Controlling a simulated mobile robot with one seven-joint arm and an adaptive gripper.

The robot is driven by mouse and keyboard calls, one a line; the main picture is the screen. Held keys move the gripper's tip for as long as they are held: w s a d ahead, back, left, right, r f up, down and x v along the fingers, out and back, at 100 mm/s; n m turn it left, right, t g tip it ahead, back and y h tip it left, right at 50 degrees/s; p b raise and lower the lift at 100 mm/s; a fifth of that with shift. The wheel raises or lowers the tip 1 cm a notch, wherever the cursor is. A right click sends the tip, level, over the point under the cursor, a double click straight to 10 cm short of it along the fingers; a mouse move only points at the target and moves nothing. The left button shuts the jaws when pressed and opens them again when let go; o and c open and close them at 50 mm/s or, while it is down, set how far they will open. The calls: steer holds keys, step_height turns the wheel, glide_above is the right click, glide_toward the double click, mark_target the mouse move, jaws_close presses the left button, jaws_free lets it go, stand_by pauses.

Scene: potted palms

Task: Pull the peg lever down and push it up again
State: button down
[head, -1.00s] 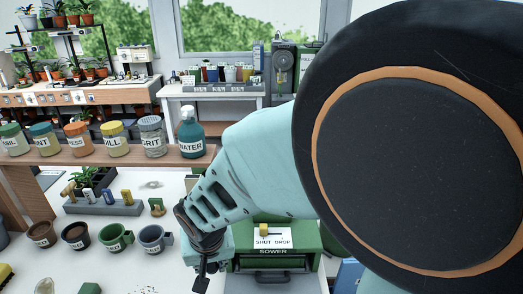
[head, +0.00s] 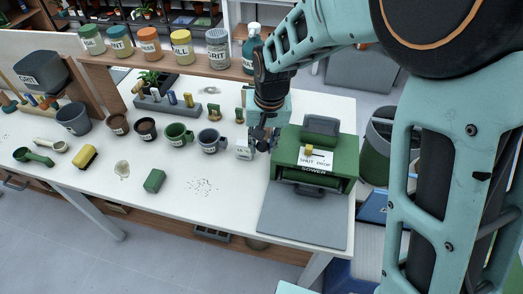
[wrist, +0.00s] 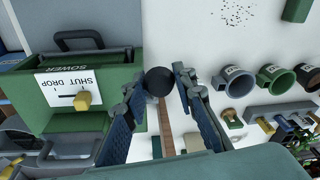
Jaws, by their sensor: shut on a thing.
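My gripper (head: 262,138) points down over the white table, just left of the green sower. In the wrist view its two fingers (wrist: 162,82) are closed around a black round knob (wrist: 158,80), which looks like the top of the peg lever. A brown strip shows below the knob in the wrist view; I cannot tell whether it is the lever's stem. The lever's base and its up or down position are hidden. A small white labelled block (head: 244,149) stands beside the fingers in the head view.
The green sower (head: 340,170) has a yellow slide knob (head: 309,151) by its SHUT/DROP label. Mugs (head: 211,141) and pots stand to the left. A shelf of labelled jars (head: 181,48) runs behind.

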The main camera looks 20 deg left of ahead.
steer(key=shift+w+a+r, duration=0.1)
steer(key=shift+w+r, duration=0.35)
steer(key=shift+w, duration=0.15)
steer(key=shift+w+r, duration=0.4)
steer(key=shift+w, duration=0.2)
steer(key=c, duration=1.6)
jaws_free()
steer(key=shift+f, duration=0.15)
steer(key=shift+s, duration=0.1)
step_height(320, 180, up, 12)
steer(key=s+d, duration=0.1)
steer(key=shift+d, duration=0.2)
steer(key=shift+s, duration=0.1)
